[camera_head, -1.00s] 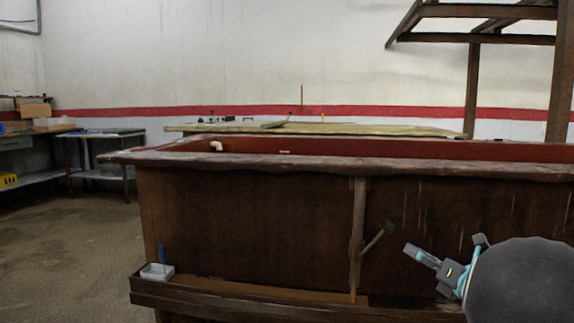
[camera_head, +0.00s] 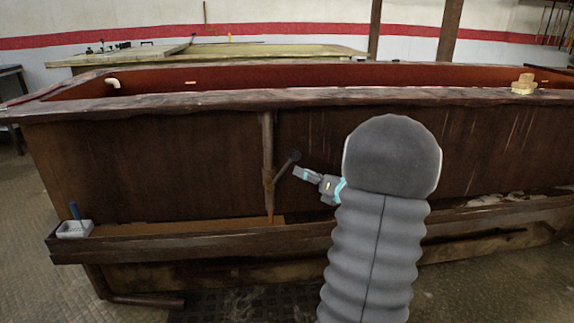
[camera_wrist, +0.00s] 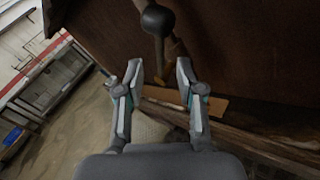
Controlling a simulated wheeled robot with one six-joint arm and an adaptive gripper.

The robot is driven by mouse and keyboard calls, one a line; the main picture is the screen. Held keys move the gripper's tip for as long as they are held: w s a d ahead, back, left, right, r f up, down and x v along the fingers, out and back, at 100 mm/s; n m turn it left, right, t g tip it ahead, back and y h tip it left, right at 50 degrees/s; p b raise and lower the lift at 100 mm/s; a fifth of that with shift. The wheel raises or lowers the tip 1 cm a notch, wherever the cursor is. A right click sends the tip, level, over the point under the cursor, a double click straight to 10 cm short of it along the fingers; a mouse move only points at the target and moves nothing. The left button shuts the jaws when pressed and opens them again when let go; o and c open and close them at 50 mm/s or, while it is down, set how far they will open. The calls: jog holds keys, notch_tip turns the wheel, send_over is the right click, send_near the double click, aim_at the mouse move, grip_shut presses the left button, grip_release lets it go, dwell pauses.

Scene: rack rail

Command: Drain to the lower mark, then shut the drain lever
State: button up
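The drain lever (camera_head: 284,168) is a dark rod with a black knob, slanting up to the right from a vertical pipe (camera_head: 267,150) on the front of a long brown vat (camera_head: 150,165). The knob (camera_wrist: 157,20) shows large at the top of the wrist view. My gripper (camera_head: 300,173) is just right of the lever and slightly below its knob. In the wrist view my gripper (camera_wrist: 160,76) is open and empty, its fingers apart below the knob. I cannot make out the liquid level or a lower mark.
A ledge (camera_head: 150,240) runs along the vat's foot. A white tray (camera_head: 75,229) with a blue-handled tool stands at its left end. A white elbow pipe (camera_head: 113,83) is inside the vat. A wooden block (camera_head: 523,85) sits on the right rim. Floor is open at left.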

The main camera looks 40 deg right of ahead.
aim_at(287, 165)
jog(key=w, duration=0.5)
jog(key=w+a, duration=0.1)
jog(key=w, duration=0.1)
jog(key=shift+w, duration=0.2)
grip_shut()
